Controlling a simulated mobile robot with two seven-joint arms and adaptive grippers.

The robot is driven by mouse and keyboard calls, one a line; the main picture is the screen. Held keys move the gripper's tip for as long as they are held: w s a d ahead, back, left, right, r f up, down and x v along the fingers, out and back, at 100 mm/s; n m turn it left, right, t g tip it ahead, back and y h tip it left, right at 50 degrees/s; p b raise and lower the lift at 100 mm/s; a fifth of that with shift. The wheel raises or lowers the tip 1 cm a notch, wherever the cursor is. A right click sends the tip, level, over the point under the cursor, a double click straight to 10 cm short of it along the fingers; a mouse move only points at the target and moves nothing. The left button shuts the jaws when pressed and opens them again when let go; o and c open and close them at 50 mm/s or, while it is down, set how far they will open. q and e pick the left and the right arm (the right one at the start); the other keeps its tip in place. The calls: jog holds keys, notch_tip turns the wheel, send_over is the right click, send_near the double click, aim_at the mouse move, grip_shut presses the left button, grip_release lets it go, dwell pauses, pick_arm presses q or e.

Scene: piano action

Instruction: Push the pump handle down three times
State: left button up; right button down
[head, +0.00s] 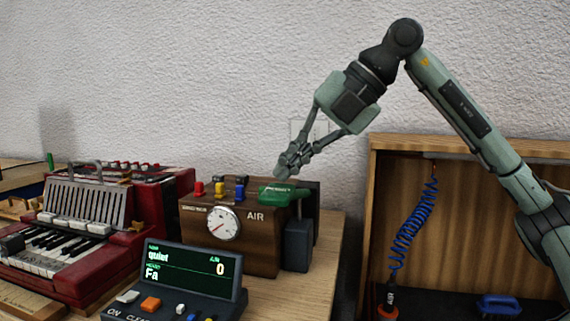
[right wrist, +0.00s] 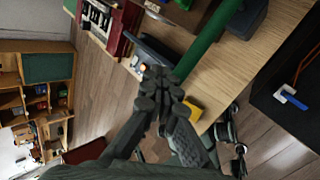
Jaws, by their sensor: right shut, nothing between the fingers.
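The wooden air box (head: 255,250) stands on the bench with a round gauge (head: 223,223) and the word AIR on its front. The green pump handle (head: 283,195) lies across its top right and looks about level; it also shows as a green bar in the right wrist view (right wrist: 208,42). My right gripper (head: 287,167) is shut and empty, its fingertips pointing down just above the handle. In the right wrist view its fingers (right wrist: 160,88) meet near the bar; I cannot tell if they touch it. My left gripper is not in view.
Red, yellow and blue knobs (head: 219,190) stand on the box's top left. A display (head: 192,268) in front reads "quiet", "Fa" and 0. A red accordion (head: 95,225) stands left. An open wooden cabinet (head: 465,215) with a blue coiled hose (head: 412,225) is right.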

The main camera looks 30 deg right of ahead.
jog(key=shift+s+a+f+b, duration=0.2)
jog(key=shift+f+b, duration=0.2)
jog(key=shift+f, duration=0.2)
jog(key=shift+s+a+f+b, duration=0.2)
jog(key=shift+f+b, duration=0.2)
jog(key=shift+f, duration=0.2)
dwell(1.0)
dwell(0.5)
jog(key=shift+w+d+r+p, duration=0.4)
jog(key=shift+r+p, duration=0.65)
jog(key=shift+p, duration=0.15)
jog(key=shift+w+d+r+p, duration=0.25)
jog(key=shift+d+r+p, duration=0.1)
jog(key=shift+r+p, duration=0.8)
jog(key=shift+w+d+r+p, duration=0.4)
jog(key=shift+r+p, duration=0.6)
jog(key=shift+p, duration=0.2)
jog(key=shift+r, duration=0.1)
jog(key=r+p, duration=0.1)
jog(key=d+r+p, duration=0.1)
jog(key=r+p, duration=0.1)
jog(key=w+r+p, duration=0.1)
jog(key=shift+w+d+r, duration=0.1)
jog(key=shift+d+r, duration=0.05)
jog(key=shift+d, duration=0.1)
